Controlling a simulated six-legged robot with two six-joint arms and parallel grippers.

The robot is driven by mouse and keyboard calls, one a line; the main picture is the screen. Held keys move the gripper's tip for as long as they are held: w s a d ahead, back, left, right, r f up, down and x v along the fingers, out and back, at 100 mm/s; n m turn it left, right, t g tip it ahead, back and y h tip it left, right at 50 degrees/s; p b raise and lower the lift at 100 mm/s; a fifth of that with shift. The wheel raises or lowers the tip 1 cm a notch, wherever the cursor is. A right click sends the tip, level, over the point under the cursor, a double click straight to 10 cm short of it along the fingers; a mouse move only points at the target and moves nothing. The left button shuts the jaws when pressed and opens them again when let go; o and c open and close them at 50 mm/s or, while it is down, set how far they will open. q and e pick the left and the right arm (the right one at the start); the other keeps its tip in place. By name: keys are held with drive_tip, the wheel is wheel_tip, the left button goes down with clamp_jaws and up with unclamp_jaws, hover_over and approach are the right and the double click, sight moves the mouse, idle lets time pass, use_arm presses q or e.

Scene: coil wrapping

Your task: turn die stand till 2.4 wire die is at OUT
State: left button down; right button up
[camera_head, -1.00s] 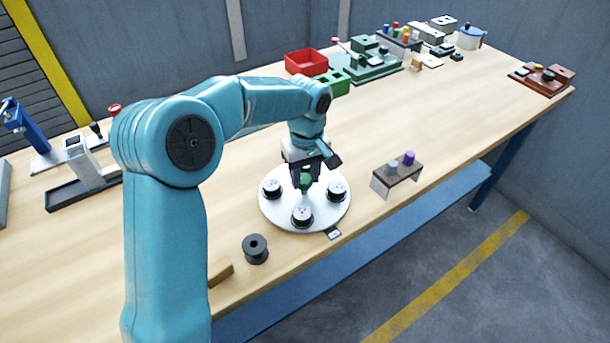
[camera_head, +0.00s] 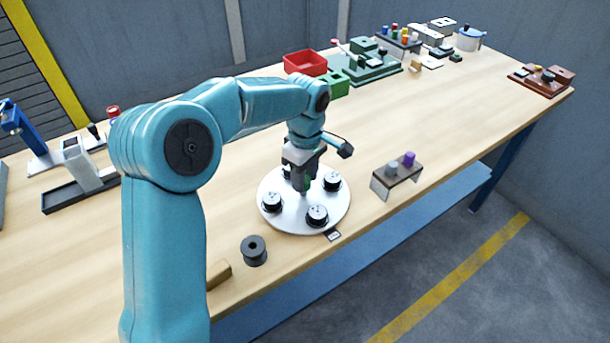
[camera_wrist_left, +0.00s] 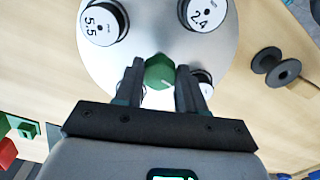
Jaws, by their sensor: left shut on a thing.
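The die stand is a round white turntable (camera_head: 290,226) carrying dark dies with white labelled tops. My left gripper (camera_head: 303,183) points down at its centre and is shut on the green knob, which shows between the fingers in the left wrist view (camera_wrist_left: 158,72). There the 2.4 die (camera_wrist_left: 203,14) is at upper right and the 5.5 die (camera_wrist_left: 103,22) at upper left. The 2.4 die seems to be the front one (camera_head: 317,214) in the head view, roughly in line with a small tag (camera_head: 333,235) at the rim, its text too small to read. Another die is partly hidden by the gripper.
A dark spool (camera_head: 254,250) stands left of the stand near the front edge. A small rack (camera_head: 382,188) with grey and purple pegs stands to the right. A red bin (camera_head: 305,63) and green fixtures are behind.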

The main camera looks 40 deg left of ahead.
use_arm(q)
drive_tip(key=shift+a+r+n, duration=0.1)
drive_tip(key=shift+a+n, duration=0.1)
drive_tip(key=shift+n, duration=0.3)
idle(0.4)
drive_tip(key=c, duration=0.7)
unclamp_jaws()
drive_tip(key=shift+o, duration=0.2)
drive_tip(key=shift+a, duration=0.1)
drive_tip(key=shift+d, duration=0.2)
wheel_tip(320, 180, up, 16)
drive_tip(key=p, duration=0.2)
drive_tip(key=shift+w, duration=0.2)
